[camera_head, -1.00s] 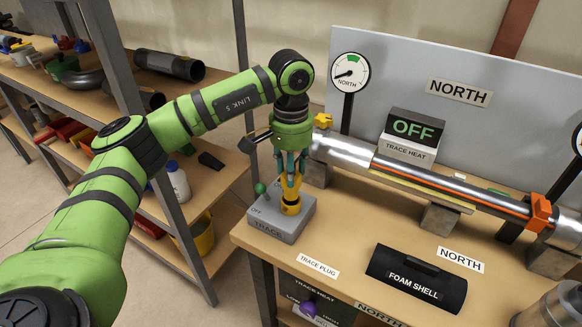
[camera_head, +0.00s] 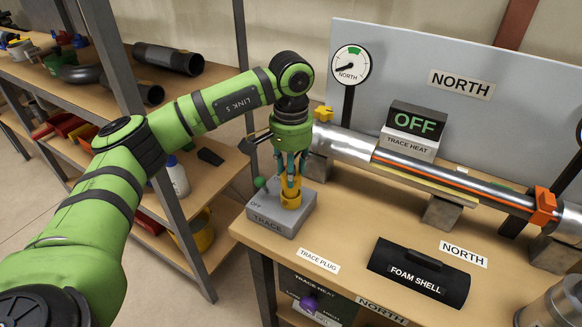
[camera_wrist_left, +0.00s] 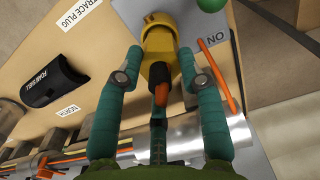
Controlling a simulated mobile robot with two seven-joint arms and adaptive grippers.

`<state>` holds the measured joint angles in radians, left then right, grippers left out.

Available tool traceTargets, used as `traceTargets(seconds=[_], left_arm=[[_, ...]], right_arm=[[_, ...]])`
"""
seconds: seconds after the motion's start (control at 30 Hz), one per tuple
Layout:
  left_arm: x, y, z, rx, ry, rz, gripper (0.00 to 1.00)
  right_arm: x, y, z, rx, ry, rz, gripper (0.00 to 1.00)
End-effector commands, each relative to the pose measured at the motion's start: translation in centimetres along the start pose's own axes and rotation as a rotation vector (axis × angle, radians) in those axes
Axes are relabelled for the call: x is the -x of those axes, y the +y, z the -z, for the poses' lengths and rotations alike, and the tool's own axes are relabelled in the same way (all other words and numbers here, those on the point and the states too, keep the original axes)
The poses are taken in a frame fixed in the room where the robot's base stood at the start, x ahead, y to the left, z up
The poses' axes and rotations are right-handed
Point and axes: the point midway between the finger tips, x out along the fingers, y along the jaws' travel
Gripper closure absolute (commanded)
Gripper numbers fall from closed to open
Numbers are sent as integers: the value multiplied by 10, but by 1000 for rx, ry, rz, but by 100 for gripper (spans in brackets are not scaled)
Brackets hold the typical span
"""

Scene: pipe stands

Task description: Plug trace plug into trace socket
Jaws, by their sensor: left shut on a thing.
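The yellow trace plug (camera_head: 291,191) stands upright at the top of the grey trace socket box (camera_head: 283,222), marked TRACE. My left gripper (camera_head: 291,172) is shut on the plug from above. A green-knobbed lever (camera_head: 261,183) stands on the box beside the plug, near the OFF mark. My right gripper is not in view.
A black foam shell (camera_head: 418,273) lies on the table. A metal pipe (camera_head: 345,147) with an orange strip rests on blocks behind. The trace heat display (camera_head: 416,124) reads OFF. A shelf rack with a grey post (camera_head: 145,150) stands left. The TRACE PLUG label (camera_head: 318,261) lies at the front.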

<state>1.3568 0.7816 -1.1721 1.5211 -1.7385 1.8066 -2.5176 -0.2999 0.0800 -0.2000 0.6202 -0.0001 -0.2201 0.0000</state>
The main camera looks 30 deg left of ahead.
Motion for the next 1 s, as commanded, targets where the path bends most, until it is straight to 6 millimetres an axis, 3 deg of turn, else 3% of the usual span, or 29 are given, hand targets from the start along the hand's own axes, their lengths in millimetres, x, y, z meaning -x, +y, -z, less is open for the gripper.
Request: traceTargets(seconds=[0.77,0.8,0.87,1.0], left_arm=[[-18,0,0,0,0,0,100],[-18,0,0,0,0,0,58],[-18,0,0,0,1,0,34],[-17,0,0,0,1,0,34]], right_arm=[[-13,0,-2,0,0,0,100],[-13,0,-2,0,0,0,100],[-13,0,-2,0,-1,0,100],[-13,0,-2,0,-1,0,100]])
